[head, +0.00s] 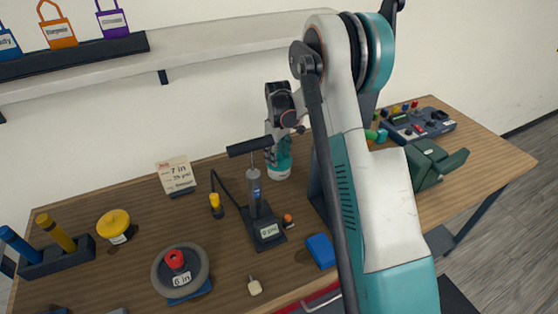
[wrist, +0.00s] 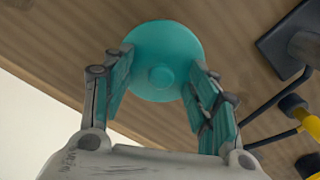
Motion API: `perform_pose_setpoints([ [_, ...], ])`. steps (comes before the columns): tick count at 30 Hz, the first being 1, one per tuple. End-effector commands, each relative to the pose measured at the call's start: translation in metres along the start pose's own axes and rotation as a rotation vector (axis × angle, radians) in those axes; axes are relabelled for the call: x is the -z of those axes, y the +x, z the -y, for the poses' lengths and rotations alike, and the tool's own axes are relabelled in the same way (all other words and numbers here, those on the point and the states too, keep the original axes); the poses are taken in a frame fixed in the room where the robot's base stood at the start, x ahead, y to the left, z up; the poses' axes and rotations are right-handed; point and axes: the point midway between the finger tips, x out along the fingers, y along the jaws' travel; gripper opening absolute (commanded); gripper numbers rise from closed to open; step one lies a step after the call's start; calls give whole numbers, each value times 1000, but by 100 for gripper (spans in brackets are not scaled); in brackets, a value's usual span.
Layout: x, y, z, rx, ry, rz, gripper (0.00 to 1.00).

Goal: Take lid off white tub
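The white tub (head: 279,174) stands near the back middle of the table in the head view, partly hidden by my gripper. Its round teal lid (wrist: 163,62) fills the top middle of the wrist view and has a small raised knob at its centre. My gripper (wrist: 162,62) points at the lid with its two fingers spread, one at each side of the rim. Whether the pads touch the rim is hard to tell. In the head view my gripper (head: 279,138) reaches down over the tub.
A black-handled pump stand (head: 266,227) stands just left of and in front of the tub. A yellow-topped item (head: 217,203), a card (head: 177,175), a grey ring (head: 180,272) and a blue block (head: 321,250) lie around. A control box (head: 418,122) stands at the right.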

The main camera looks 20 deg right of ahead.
Motion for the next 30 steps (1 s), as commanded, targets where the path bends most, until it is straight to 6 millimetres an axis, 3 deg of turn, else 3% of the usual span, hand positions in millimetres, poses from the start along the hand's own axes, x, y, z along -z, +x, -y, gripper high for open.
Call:
perform_pose_setpoints([
  [1,0,0,0,0,0,0,35],
  [6,0,1,0,0,0,0,16],
  [11,0,2,0,-1,0,0,7],
  [30,-1,0,0,1,0,1,3],
])
